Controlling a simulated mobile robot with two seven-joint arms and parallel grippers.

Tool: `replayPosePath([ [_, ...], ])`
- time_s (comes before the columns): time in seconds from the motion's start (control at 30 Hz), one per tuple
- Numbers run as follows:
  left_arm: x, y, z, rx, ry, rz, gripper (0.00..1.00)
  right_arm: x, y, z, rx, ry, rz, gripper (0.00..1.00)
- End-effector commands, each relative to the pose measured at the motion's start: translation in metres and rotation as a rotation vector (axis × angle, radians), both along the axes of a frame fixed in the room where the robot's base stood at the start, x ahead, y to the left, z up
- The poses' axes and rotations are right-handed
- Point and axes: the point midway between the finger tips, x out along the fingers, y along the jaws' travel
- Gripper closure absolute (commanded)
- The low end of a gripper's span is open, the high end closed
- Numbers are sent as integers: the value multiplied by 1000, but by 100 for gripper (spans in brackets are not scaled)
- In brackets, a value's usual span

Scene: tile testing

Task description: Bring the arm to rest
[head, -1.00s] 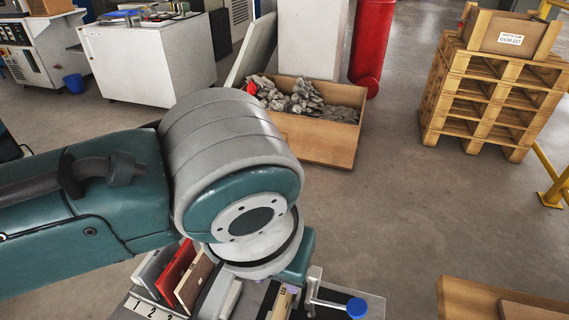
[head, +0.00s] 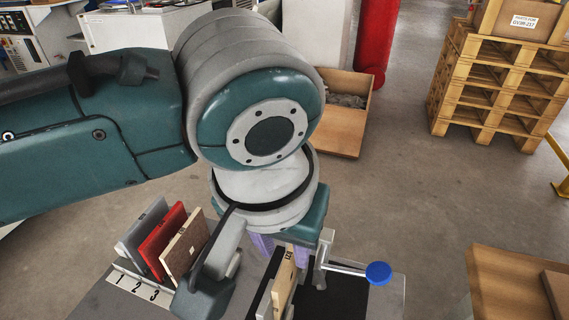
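My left arm comes in from the left, and its large rounded wrist fills the upper middle. My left gripper (head: 215,268) hangs below it, over the test bench; part of it is hidden by the wrist, so I cannot tell how far its fingers are apart. A beige tile (head: 284,282) stands on edge in a clamp fixture (head: 322,262) with a blue-knobbed handle (head: 377,273), just right of the gripper. My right gripper is not in view.
A grey tile (head: 142,228), a red tile (head: 161,241) and a beige tile (head: 185,246) stand in a rack (head: 133,283) numbered 1, 2, 3. A wooden crate (head: 335,133) and stacked pallets (head: 490,88) stand behind. A wooden box (head: 505,275) is at lower right. Open floor lies between.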

Motion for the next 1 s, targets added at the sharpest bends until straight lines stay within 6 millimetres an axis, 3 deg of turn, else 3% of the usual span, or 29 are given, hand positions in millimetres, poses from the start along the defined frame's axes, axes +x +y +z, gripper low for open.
replayPosePath([
  [0.1,3,-1,-17,0,2,2,62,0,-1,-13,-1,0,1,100],
  [0.4,9,-3,-40,-1,2,2,62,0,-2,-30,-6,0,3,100],
  [0.87,11,-4,-45,-1,2,2,62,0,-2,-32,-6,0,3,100],
  [1.0,11,-4,-45,-1,2,2,77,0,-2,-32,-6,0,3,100],
])
